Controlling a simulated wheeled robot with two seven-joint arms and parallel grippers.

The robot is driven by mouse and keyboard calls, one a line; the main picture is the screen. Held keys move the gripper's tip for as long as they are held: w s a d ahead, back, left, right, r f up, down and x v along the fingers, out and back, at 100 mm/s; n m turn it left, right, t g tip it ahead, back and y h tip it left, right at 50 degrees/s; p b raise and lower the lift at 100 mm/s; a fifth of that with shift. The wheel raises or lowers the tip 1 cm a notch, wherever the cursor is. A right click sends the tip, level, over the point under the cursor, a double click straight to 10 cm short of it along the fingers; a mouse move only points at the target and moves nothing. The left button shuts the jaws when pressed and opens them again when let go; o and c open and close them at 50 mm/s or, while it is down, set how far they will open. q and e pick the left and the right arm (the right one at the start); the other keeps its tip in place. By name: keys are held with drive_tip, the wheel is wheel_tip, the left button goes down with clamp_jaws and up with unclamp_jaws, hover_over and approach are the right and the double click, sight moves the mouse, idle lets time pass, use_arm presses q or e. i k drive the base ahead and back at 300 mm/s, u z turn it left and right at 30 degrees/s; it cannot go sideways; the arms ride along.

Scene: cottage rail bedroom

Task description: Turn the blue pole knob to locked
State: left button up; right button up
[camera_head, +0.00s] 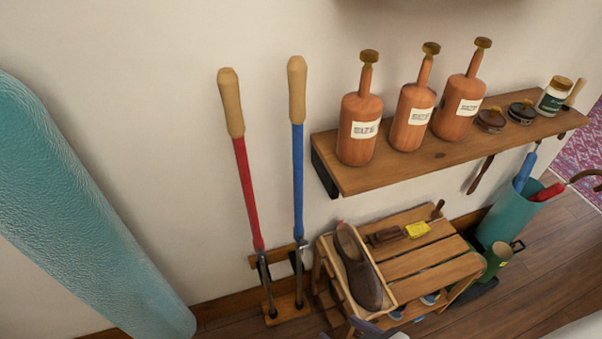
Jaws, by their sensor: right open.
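The blue pole (298,180) stands nearly upright against the wall, right of a red pole (247,190). It has a tan wooden grip (297,90) at its top. A small dark fitting (302,244) shows near its lower end, by the wooden rack. Which way any knob is turned is too small to tell. My right gripper (358,329) shows only in part at the bottom edge, below the shoe bench. It is open and apart from the blue pole. My left gripper is not in view.
A wooden rack (288,310) holds the poles' lower ends. The slatted bench (430,260) carries a shoe (358,268) and brushes. A wall shelf (420,160) with several bottles juts out at right. A large teal padded object (80,210) fills the left.

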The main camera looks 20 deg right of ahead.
sight(303, 243)
drive_tip(key=k, duration=1.2)
drive_tip(key=u, duration=0.5)
drive_tip(key=i, duration=0.65)
